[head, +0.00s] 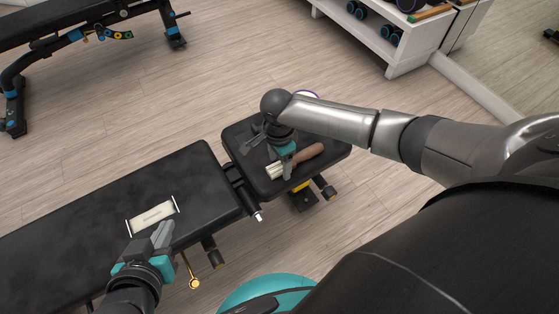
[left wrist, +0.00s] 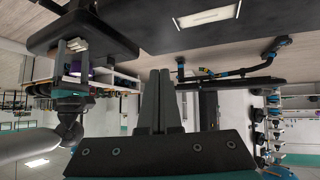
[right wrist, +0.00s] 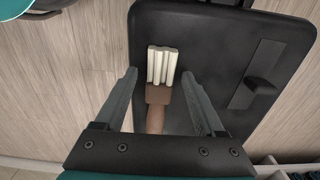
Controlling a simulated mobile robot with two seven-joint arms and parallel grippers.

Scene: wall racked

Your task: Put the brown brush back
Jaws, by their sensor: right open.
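The brown brush (head: 308,154) lies on the small black bench pad (head: 335,158), its pale bristles toward the left. In the right wrist view the brush (right wrist: 157,96) lies between the two fingers, bristles pointing away from the gripper. My right gripper (head: 287,168) is open above the brush, with a gap on both sides of it. Part of the handle is hidden by the gripper in the right wrist view. My left gripper (head: 163,231) is shut and empty over the long black bench pad (head: 85,220). Its fingers (left wrist: 162,75) are together in the left wrist view.
A dark grey flat piece (right wrist: 257,75) lies beside the brush on the small pad. A white shelf (head: 405,45) with dumbbells and another bench (head: 75,20) stand farther back.

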